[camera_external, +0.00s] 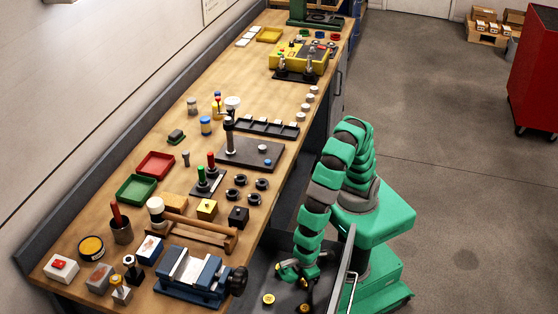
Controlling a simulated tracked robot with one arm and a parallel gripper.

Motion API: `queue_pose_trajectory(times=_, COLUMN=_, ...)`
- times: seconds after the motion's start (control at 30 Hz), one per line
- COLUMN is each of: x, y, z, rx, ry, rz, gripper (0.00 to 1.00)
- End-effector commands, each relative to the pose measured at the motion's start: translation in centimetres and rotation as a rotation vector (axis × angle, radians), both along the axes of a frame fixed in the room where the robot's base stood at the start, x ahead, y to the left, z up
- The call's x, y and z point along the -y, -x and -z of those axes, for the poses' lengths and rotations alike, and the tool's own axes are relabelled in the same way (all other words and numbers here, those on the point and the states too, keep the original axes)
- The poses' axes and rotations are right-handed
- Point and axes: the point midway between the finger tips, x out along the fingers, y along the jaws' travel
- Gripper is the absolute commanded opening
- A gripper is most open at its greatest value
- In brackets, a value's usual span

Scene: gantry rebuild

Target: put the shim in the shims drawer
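My gripper (293,270) points down into an open dark drawer (262,268) below the bench's front edge, at the bottom of the view. Its fingers are small and dark, with a bit of yellow beside them. I cannot tell whether they are open or hold anything. Two small yellow round pieces, one at the left (268,299) and one at the right (305,308), show in the drawer near the gripper. I cannot make out a shim for certain, nor read any drawer label.
The drawer's front with its handle (348,292) stands right of my gripper. The bench above holds a blue vise (196,277), a wooden-handled hammer (200,230), red (155,164) and green (136,189) trays and several small parts.

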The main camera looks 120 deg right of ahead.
Motion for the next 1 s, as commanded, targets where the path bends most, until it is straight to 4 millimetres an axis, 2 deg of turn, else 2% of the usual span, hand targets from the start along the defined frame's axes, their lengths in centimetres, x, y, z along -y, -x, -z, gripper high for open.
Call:
queue_pose_trajectory(times=0.33, x=0.0, y=0.0, z=-0.1, rx=0.0, ry=0.0, rz=0.0, gripper=0.57)
queue_pose_trajectory(times=0.47, x=0.0, y=-0.1, z=-0.8, rx=0.002, ry=-0.001, rz=0.0, gripper=0.57)
queue_pose_trajectory(times=0.67, x=-0.1, y=-0.2, z=-3.5, rx=0.006, ry=-0.004, rz=0.0, gripper=0.57)
queue_pose_trajectory(times=1.0, x=0.0, y=-0.1, z=-10.1, rx=0.004, ry=-0.002, rz=0.001, gripper=0.57)
